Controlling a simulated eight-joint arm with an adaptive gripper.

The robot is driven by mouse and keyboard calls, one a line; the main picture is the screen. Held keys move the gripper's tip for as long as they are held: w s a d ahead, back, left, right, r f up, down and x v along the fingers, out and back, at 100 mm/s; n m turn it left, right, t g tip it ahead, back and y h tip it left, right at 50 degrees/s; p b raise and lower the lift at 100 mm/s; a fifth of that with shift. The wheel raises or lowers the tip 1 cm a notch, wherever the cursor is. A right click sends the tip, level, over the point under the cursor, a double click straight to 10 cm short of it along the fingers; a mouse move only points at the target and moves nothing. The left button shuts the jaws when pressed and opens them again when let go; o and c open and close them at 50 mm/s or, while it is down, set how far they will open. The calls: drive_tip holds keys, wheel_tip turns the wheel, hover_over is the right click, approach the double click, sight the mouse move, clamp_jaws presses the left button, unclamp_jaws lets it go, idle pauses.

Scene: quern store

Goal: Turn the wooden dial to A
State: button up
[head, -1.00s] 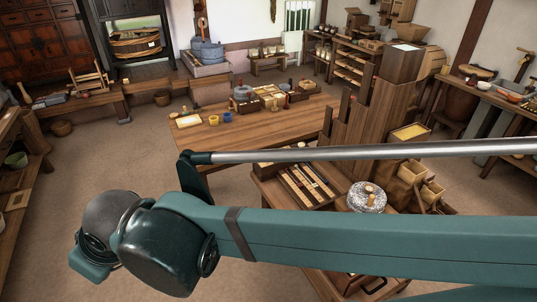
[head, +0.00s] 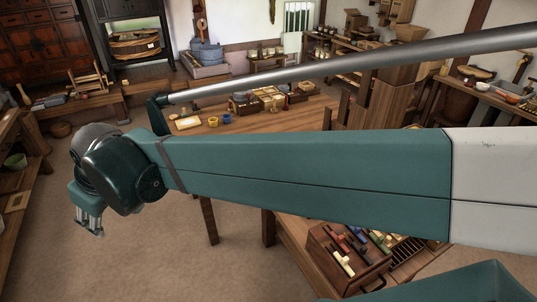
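I cannot make out the wooden dial or any letter A in the head view. My teal arm crosses the picture and hides much of the middle and right. My gripper (head: 90,222) hangs at the left end of the arm, pointing down over bare floor. Its grey fingers are small and partly covered, so I cannot tell whether they are open or shut. I see nothing in them.
A wooden case of coloured pieces (head: 347,255) sits below the arm. Open floor (head: 150,260) lies at lower left.

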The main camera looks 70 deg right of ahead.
drive_tip(key=w+d+f+g+p, duration=0.1)
drive_tip(key=w+d, duration=0.2)
drive_tip(key=d, duration=1.4)
drive_tip(key=w+d+f+g, duration=0.1)
drive_tip(key=w+d+f, duration=0.15)
drive_tip(key=d, duration=1.45)
drive_tip(key=s+d+f, duration=0.3)
drive_tip(key=d, duration=0.7)
drive_tip(key=s+d+f, duration=0.3)
drive_tip(key=s+d, duration=0.1)
drive_tip(key=d, duration=0.6)
drive_tip(key=s+d+f, duration=0.7)
drive_tip(key=s+d, duration=0.3)
drive_tip(key=d, duration=0.1)
drive_tip(key=s+d+f+p, duration=0.1)
drive_tip(key=s+d+f, duration=0.6)
drive_tip(key=s+d, duration=0.4)
drive_tip(key=shift+t+y, duration=0.3)
drive_tip(key=shift+y, duration=0.1)
drive_tip(key=shift+f, duration=0.1)
drive_tip(key=shift+f, duration=0.15)
drive_tip(key=shift+b+x, duration=0.8)
drive_tip(key=shift+x, duration=2.95)
drive_tip(key=shift+a, duration=0.1)
